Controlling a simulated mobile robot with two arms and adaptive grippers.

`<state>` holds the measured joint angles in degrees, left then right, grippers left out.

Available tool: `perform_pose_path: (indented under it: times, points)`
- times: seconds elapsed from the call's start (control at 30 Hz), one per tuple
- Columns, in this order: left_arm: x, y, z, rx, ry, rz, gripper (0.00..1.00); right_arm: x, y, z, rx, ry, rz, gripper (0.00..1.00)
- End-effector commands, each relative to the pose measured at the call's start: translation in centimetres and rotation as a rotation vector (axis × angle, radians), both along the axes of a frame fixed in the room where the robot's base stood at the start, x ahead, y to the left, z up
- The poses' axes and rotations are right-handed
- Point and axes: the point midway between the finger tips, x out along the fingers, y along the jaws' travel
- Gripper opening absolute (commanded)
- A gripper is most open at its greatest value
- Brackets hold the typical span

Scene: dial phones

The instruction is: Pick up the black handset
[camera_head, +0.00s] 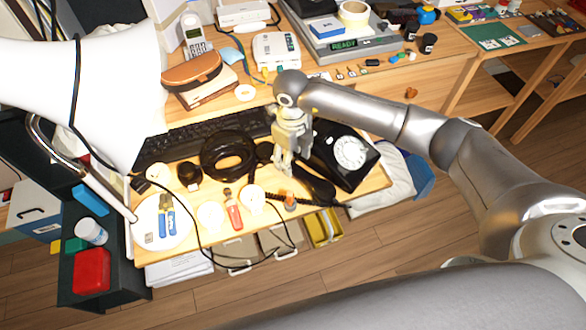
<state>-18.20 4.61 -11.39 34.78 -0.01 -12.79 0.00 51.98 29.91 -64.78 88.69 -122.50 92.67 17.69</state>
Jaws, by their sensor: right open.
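A black dial phone (365,170) with a white dial stands at the right end of the wooden desk. The black handset (317,188) lies in front and to the left of the phone, off its body; its upper-left part is partly hidden by my gripper. My right gripper (284,168) reaches in from the right, points down and is open and empty, over or beside the handset's left part. I cannot tell whether it touches the handset. My left gripper is not in view.
A black keyboard (180,145) and a black ring-shaped coil (204,165) lie left of the gripper. Candles, a red bottle (234,216) and a plate (150,235) crowd the front edge. A large white lamp-like shape (125,75) blocks the upper left. Floor is free at lower right.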

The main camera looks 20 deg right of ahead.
Motion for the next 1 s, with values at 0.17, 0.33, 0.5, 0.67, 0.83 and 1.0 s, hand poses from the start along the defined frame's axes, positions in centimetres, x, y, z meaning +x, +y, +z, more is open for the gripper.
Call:
perform_pose_path:
  times: [0.17, 0.33, 0.5, 0.67, 0.83, 1.0]
  points:
    - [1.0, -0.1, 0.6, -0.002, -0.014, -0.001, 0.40, 0.0, -0.3, -2.1, 0.000, 0.005, -0.002, 0.54]
    - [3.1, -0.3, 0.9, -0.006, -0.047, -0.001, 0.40, 0.1, -0.4, -4.5, 0.001, 0.003, 0.000, 0.54]
    - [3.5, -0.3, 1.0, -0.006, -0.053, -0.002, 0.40, 0.2, -0.4, -5.3, 0.002, 0.000, 0.001, 0.54]
    - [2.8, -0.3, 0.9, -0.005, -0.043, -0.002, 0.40, 0.2, -0.3, -5.3, 0.002, 0.000, 0.001, 0.54]
    - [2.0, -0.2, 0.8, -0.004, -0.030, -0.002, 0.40, 0.2, -0.4, -5.2, 0.002, 0.000, 0.001, 0.32]
    - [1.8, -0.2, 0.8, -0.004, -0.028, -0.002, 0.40, 0.2, -0.4, -5.2, 0.002, 0.001, 0.000, 0.10]
